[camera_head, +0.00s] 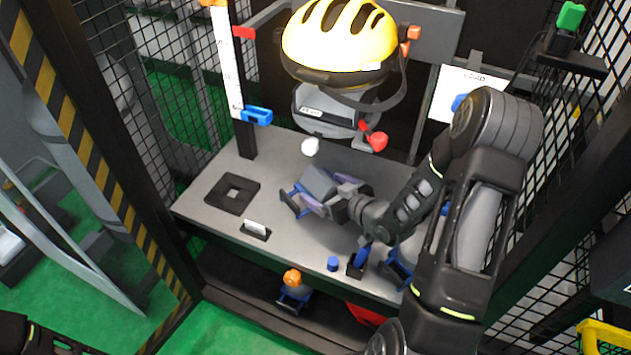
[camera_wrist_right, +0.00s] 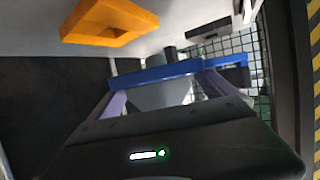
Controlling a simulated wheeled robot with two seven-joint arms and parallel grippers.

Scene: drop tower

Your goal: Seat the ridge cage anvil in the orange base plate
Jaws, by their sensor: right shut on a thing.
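My right gripper (camera_head: 332,196) is shut on the ridge cage anvil (camera_head: 318,181), a grey sloped block with blue end bars, over the middle of the grey table. In the right wrist view the anvil's blue bar (camera_wrist_right: 165,72) spans in front of the grey block, with lavender bars either side. The orange base plate (camera_wrist_right: 86,31) shows at upper left of that view, with a square opening in it, apart from the anvil. I cannot make out the base plate in the head view. My left gripper is out of view.
A black plate with a square centre (camera_head: 215,197) lies at the table's left. A yellow helmet (camera_head: 340,38) hangs over the table's back. A white ball (camera_head: 310,147) is below it. A blue cylinder (camera_head: 333,264) and another blue-framed piece (camera_head: 393,268) are near the front edge.

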